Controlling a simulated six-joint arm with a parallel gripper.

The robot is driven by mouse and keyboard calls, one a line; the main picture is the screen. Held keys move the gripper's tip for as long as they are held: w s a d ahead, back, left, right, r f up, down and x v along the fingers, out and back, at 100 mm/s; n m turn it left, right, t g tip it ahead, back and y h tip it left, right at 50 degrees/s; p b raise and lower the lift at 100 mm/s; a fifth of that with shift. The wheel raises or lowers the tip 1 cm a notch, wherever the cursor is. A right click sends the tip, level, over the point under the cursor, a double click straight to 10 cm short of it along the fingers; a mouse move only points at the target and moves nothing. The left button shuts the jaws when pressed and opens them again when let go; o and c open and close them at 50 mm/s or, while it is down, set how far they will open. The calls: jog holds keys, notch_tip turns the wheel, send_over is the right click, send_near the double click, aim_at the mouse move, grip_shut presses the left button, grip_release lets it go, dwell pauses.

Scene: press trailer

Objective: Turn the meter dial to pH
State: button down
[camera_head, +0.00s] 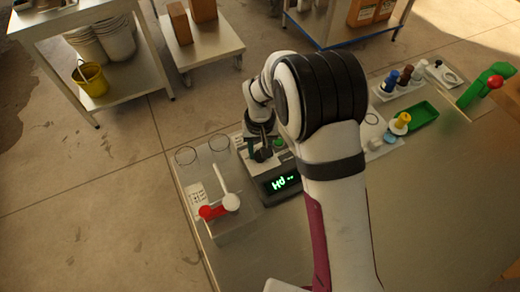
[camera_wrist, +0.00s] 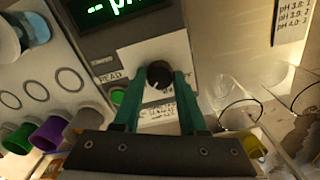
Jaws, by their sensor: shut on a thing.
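The grey meter (camera_head: 275,188) stands near the left end of the metal table, with a lit green display (camera_head: 284,182). In the wrist view the display (camera_wrist: 118,8) is partly cut off and shows dashes and "pH". The black round dial (camera_wrist: 160,73) sits on a pale label panel, and the lettering around it is partly hidden by my fingers. My gripper (camera_wrist: 158,82) is shut on the dial, one green finger on each side. In the head view my gripper (camera_head: 259,152) is over the meter, and the dial is hidden there.
A green button (camera_wrist: 117,96) marked READ is close to the left finger. Purple (camera_wrist: 50,134) and green (camera_wrist: 17,139) cups stand at the left. A clear glass (camera_wrist: 232,116) is at the right. A red-and-white lever (camera_head: 222,206) stands beside the meter; a green tray (camera_head: 416,116) lies farther right.

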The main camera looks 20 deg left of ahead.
jog(key=shift+m, duration=1)
jog(key=shift+c, duration=2.2)
grip_release()
notch_tip(320, 180, up, 16)
